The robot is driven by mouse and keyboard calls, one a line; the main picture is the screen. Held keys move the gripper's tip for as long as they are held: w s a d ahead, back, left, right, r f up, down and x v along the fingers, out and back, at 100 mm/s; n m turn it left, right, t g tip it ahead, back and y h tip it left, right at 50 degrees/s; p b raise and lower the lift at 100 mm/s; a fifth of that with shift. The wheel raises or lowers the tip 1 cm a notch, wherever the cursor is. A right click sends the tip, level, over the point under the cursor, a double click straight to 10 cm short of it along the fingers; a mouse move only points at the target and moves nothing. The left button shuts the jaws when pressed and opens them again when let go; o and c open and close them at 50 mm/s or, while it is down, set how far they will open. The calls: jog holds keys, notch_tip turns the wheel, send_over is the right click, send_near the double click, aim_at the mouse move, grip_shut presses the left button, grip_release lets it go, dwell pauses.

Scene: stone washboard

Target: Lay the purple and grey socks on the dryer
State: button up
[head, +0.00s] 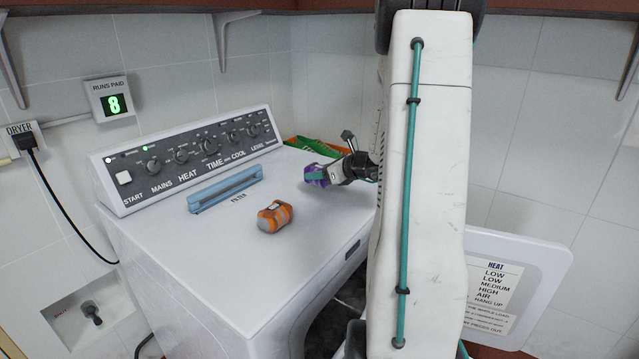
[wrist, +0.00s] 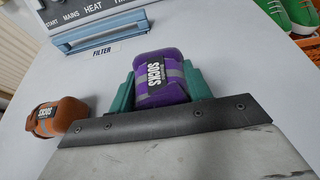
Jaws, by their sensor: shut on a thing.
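The purple and grey socks (wrist: 160,78) are a rolled bundle with a black label reading SOCKS. My gripper (wrist: 158,92) is shut on them, with a teal finger on each side. In the head view the purple socks (head: 316,175) show in my gripper (head: 322,173) at the right part of the dryer top. I cannot tell whether they touch the surface. The dryer (head: 200,265) is white, with a grey control panel at its back.
An orange and grey sock bundle (head: 275,216) lies on the dryer top, left of my gripper. A blue filter (head: 226,189) sits behind it. Green shoes (wrist: 293,14) are at the upper right in the wrist view. The front left of the dryer top is clear.

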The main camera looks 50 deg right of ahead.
aim_at(320, 183)
jog(key=shift+w+d, duration=0.1)
jog(key=shift+w, duration=0.05)
jog(key=shift+f, duration=1.75)
jog(key=o, duration=1)
jog(key=shift+f, duration=0.15)
